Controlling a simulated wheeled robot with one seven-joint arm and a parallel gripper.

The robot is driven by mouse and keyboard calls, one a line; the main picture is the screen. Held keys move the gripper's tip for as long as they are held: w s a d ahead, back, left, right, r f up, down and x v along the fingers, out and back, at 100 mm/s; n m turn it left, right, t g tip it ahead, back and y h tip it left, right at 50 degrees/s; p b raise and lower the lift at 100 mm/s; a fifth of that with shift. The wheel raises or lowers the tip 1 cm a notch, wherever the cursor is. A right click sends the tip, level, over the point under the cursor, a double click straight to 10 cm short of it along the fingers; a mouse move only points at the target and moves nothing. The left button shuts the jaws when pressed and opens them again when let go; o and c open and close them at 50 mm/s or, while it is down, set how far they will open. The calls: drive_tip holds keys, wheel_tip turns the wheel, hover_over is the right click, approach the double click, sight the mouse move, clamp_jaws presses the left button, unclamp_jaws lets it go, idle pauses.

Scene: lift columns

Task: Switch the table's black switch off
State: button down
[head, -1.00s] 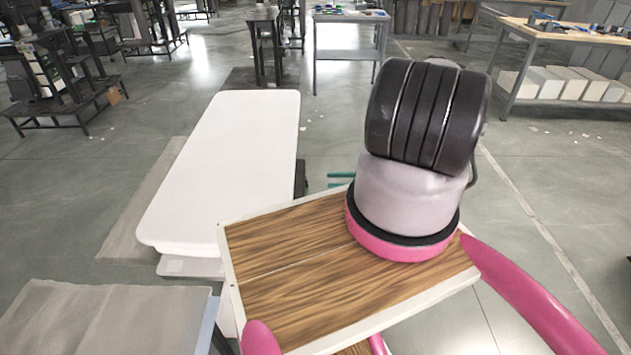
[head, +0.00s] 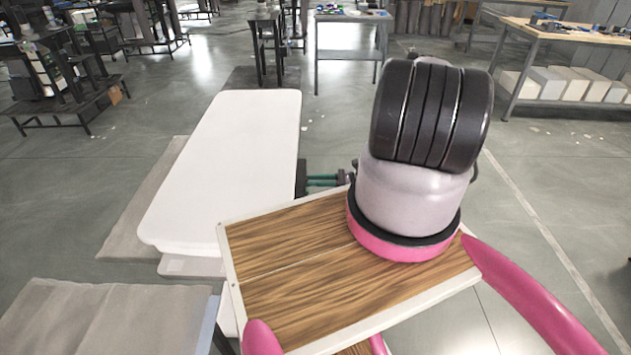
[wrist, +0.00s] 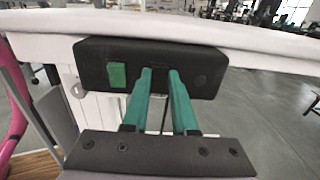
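The white table (head: 225,170) has a black switch box (wrist: 95,63) on its side, under the top's edge. The box carries a green square button (wrist: 117,75) on its left part and a dark round spot on its right part. In the head view the box (head: 301,178) is a small dark shape at the table's right edge. My gripper (wrist: 161,72) has two teal fingers with a narrow gap between them and nothing seen in it. Its tips overlap the middle of the box, right of the green button; I cannot tell whether they touch it.
A grey-topped surface (head: 100,318) stands at the lower left. A metal table (head: 349,50) and a wooden workbench (head: 560,32) are farther back. The floor (head: 545,185) right of my arm is clear.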

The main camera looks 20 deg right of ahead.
drive_tip(key=shift+f+t+y, duration=0.25)
drive_tip(key=shift+t+y, duration=0.15)
drive_tip(key=shift+y, duration=0.45)
drive_tip(key=shift+f+t+y, duration=0.25)
drive_tip(key=shift+t+y, duration=0.15)
drive_tip(key=shift+y, duration=0.45)
drive_tip(key=c, duration=0.7)
unclamp_jaws()
drive_tip(key=shift+d, duration=0.1)
drive_tip(key=v, duration=1)
drive_tip(key=shift+d, duration=0.35)
drive_tip(key=shift+s+f, duration=0.15)
